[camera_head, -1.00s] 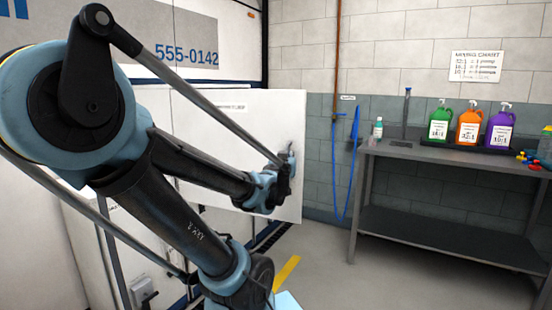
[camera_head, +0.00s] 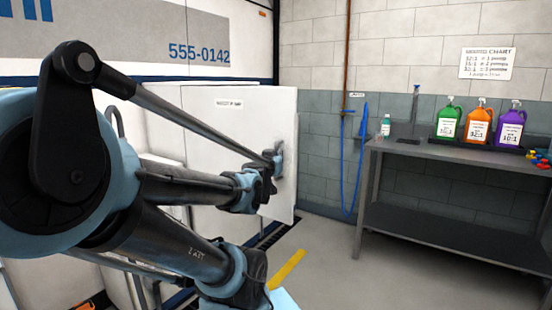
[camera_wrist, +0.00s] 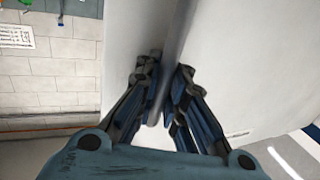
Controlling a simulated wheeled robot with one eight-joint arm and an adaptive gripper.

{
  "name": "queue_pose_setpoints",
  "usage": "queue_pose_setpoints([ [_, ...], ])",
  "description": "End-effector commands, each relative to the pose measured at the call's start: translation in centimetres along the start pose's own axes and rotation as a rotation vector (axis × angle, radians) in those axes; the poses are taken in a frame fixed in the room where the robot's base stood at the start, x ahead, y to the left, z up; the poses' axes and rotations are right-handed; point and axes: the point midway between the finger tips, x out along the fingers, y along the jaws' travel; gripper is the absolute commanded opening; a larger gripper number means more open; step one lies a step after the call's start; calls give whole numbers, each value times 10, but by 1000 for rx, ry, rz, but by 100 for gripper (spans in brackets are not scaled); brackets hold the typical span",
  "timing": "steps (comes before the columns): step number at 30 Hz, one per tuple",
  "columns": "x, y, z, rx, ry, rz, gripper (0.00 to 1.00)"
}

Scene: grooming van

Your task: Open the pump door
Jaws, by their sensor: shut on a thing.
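The pump door (camera_head: 225,125) is a large white panel with a small label. In the head view it stands out from the side of the white van, so it is open at an angle. My gripper (camera_head: 275,163) is at the door's front face, near its free right edge, shut on the door handle (camera_head: 279,150). My own wrist hides much of the handle. In the wrist view my gripper's fingers (camera_wrist: 163,95) close around a grey upright strip in front of the white panel (camera_wrist: 235,50). The opening behind the door is mostly hidden.
A grey workbench (camera_head: 450,155) with green, orange and purple jugs (camera_head: 480,122) stands at the right. A blue hose (camera_head: 348,170) hangs on the block wall. The floor (camera_head: 325,260) between door and bench is clear, with a yellow stripe (camera_head: 287,268).

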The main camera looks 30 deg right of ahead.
Motion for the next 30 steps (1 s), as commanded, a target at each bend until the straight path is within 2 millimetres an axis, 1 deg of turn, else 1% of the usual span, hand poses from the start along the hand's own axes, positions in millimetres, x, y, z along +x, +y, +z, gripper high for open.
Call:
queue_pose_setpoints([
  [1,-1,3,2,-1,0,8,10],
  [2,-1,3,1,-1,0,9,16],
  [3,-1,3,1,-1,0,9,25],
  [4,0,3,1,-1,0,9,31],
  [17,0,4,-2,-1,1,7,31],
  [23,0,4,-17,0,1,7,31],
  [30,0,3,-45,0,5,7,31],
])
